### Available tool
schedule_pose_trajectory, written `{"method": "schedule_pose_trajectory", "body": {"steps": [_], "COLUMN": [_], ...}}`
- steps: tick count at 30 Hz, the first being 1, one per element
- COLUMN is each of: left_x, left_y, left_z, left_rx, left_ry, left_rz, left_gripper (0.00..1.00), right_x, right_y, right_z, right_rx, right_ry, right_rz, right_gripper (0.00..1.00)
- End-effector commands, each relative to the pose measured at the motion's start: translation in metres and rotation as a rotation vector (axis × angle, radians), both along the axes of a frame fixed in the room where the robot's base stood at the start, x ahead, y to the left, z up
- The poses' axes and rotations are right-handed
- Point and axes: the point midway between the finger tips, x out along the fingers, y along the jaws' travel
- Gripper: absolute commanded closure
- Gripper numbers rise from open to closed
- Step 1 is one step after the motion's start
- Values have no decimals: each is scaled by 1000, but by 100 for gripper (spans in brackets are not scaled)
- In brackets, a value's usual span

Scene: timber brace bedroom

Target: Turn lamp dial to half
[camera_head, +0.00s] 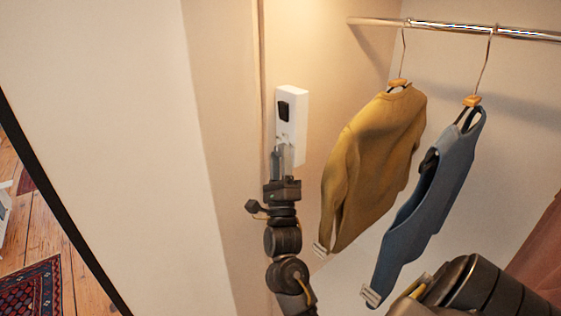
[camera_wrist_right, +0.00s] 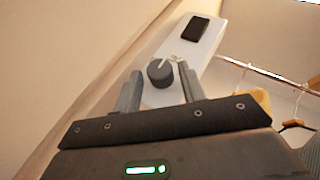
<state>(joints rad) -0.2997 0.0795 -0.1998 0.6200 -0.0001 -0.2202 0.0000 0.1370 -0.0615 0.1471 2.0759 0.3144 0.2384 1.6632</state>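The lamp dial is a dark grey round knob (camera_wrist_right: 160,72) with a pale pointer line, on the lower part of a white wall panel (camera_wrist_right: 205,45). In the head view the panel (camera_head: 299,105) is on the beige wall and my gripper hides the dial. My right gripper (camera_wrist_right: 158,90) is open, with one finger on each side of the dial. Its fingers look apart from the knob, though contact is hard to judge. In the head view my right gripper (camera_head: 284,160) points up at the panel's lower end. My left gripper is not in view.
A black rectangle (camera_wrist_right: 196,28) sits on the panel's upper part. A mustard sweater (camera_head: 375,150) and a blue vest (camera_head: 435,200) hang from a metal rail (camera_head: 470,30) just right of the panel. The wall left of the panel is clear.

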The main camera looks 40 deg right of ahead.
Motion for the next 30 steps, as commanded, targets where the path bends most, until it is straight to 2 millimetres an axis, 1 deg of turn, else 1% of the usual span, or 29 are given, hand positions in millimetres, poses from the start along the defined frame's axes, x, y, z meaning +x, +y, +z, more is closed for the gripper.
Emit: {"method": "schedule_pose_trajectory", "body": {"steps": [1, 2, 11, 14, 19, 24, 27, 30], "left_x": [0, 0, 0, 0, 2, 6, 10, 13], "left_y": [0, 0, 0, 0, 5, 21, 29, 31], "left_z": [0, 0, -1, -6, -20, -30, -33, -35], "left_rx": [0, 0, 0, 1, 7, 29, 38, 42], "left_ry": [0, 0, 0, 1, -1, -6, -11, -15], "left_rz": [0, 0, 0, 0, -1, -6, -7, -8], "left_gripper": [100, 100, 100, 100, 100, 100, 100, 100], "right_x": [0, 0, -1, -6, -23, -42, -50, -56], "right_y": [0, 0, 1, 5, 18, 33, 40, 44], "right_z": [0, 0, -2, -11, -36, -58, -68, -74], "right_rx": [0, 0, 0, 1, 3, 1, 2, 1], "right_ry": [0, 0, 1, 1, 3, 2, 3, 0], "right_rz": [0, 0, 0, 1, 1, 0, 0, 1], "right_gripper": [52, 50, 50, 50, 50, 50, 50, 50]}}
